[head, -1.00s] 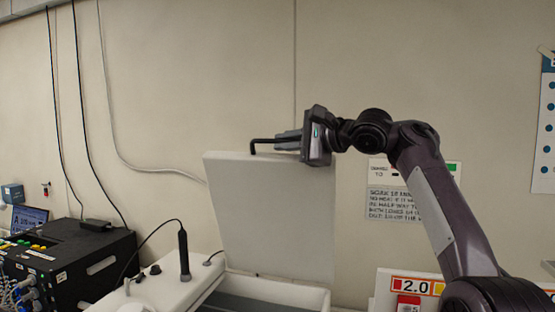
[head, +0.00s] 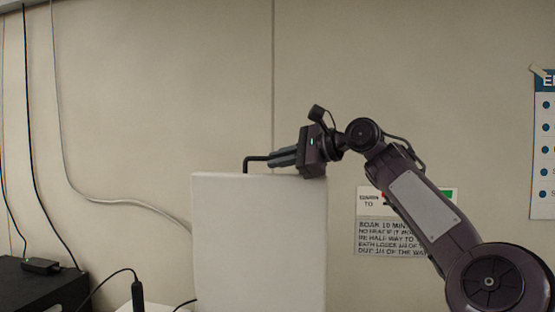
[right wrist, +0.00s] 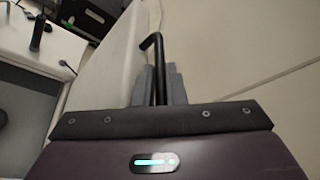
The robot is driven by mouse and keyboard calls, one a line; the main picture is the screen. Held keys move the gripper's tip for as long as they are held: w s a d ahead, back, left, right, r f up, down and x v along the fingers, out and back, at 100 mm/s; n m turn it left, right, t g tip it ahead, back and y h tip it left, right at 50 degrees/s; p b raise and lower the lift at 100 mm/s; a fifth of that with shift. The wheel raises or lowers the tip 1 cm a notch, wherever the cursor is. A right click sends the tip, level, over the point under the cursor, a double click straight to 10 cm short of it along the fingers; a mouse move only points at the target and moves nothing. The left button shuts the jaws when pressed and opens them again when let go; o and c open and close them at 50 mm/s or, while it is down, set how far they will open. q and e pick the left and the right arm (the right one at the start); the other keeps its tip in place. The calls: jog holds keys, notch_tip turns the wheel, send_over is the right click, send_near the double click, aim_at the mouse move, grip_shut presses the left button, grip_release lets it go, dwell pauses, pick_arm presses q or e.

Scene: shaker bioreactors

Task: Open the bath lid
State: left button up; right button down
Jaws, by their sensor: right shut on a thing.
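The bath lid (head: 258,245) is a white panel standing about upright in the head view. A black bar handle (head: 252,160) sits at its top edge. My right gripper (head: 280,158) is shut on the handle, coming from the right. In the right wrist view the handle (right wrist: 155,50) runs between the grey fingers (right wrist: 158,85), and the lid (right wrist: 112,62) lies to the left of them. The dark bath opening (right wrist: 22,112) shows at the left of that view. My left gripper is not in view.
A black box (head: 40,285) with cables stands at the lower left. A black probe (head: 137,292) stands beside the bath. The wall behind carries a grey text sign (head: 390,238) and a poster (head: 545,140). The wall area above the lid is clear.

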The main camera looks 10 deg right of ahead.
jog(key=shift+f, duration=0.35)
jog(key=c, duration=1.8)
grip_release()
jog(key=shift+o, duration=0.2)
jog(key=shift+w+d, duration=0.1)
jog(key=shift+w, duration=0.05)
jog(key=shift+r, duration=0.1)
